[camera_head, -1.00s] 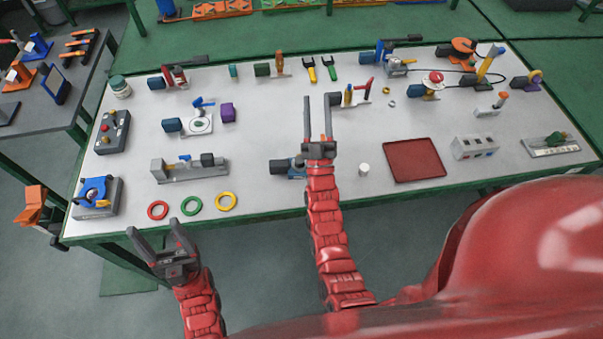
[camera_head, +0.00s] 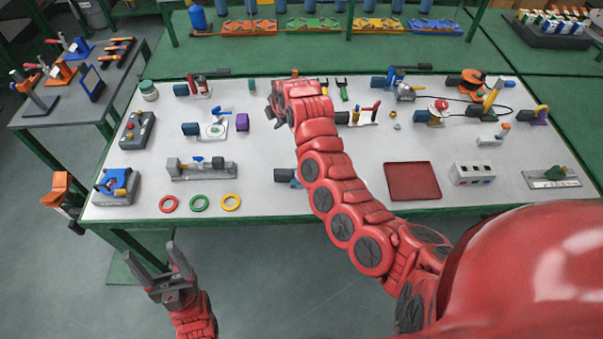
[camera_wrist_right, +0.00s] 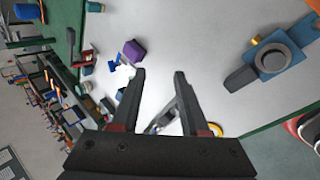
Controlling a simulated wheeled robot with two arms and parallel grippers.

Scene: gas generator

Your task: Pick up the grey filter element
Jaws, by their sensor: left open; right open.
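I cannot pick out a grey filter element for certain now. A small pale cylinder stood on the table right of the blue fixture (camera_head: 284,175) a second ago; my right arm covers that spot now. The blue fixture shows large in the right wrist view (camera_wrist_right: 275,58). My right gripper (camera_wrist_right: 158,74) is open and empty above the table, with bare tabletop beyond its fingers. In the head view it is mostly hidden behind its own wrist. My left gripper (camera_head: 155,250) is open and empty, in front of the table's near edge.
The white table (camera_head: 270,195) holds red (camera_head: 168,204), green (camera_head: 200,202) and yellow (camera_head: 231,202) rings at the front, a vise (camera_head: 200,170) behind them, and a red tray (camera_head: 412,181) at right. A purple block (camera_head: 242,121) stands left of my right gripper.

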